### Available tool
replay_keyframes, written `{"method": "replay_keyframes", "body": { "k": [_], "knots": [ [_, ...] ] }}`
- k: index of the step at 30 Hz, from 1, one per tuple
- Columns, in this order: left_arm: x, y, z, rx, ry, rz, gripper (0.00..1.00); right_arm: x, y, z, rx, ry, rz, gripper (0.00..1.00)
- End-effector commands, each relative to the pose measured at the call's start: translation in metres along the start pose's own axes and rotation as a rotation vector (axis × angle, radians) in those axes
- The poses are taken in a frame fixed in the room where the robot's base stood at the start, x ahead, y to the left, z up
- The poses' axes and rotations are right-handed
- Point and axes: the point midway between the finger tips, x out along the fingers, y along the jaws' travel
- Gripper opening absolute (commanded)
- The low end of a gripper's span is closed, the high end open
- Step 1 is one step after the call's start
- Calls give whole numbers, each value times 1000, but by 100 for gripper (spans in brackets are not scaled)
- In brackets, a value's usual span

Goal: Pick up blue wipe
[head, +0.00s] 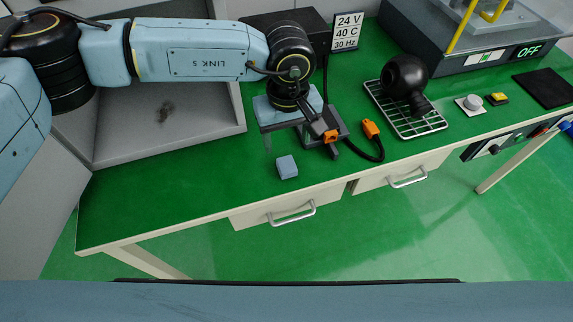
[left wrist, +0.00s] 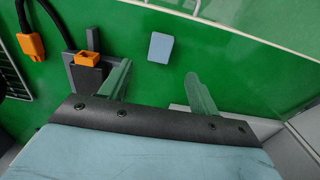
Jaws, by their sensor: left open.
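The blue wipe (head: 287,167) is a small light-blue block lying on the green bench top, close to the front edge. It also shows in the left wrist view (left wrist: 160,47), ahead of the fingertips and between their lines. My left gripper (head: 287,141) is open and empty, just behind the wipe as seen from the head. Its two fingers also show in the left wrist view (left wrist: 158,76), spread apart with bare green between them. The fingers do not visibly touch the wipe. My right gripper is not in view.
A dark holder with an orange connector (head: 330,136) stands close beside the gripper; another orange connector (head: 370,129) on a black cable lies right of it. A wire rack (head: 418,124) holds a black round object (head: 404,76). A grey open box (head: 170,150) stands left.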

Motion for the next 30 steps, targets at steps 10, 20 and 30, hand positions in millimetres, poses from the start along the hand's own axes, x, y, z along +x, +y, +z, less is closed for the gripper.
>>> {"method": "replay_keyframes", "body": {
  "k": [10, 20, 30],
  "knots": [
    [35, 0, 0, -1, -1, 2, 62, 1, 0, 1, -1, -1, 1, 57],
    [78, -1, 0, -1, -4, 2, 62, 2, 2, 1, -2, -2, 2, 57],
    [84, -1, -1, -1, -1, 4, 54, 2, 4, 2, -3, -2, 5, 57]
  ]
}}
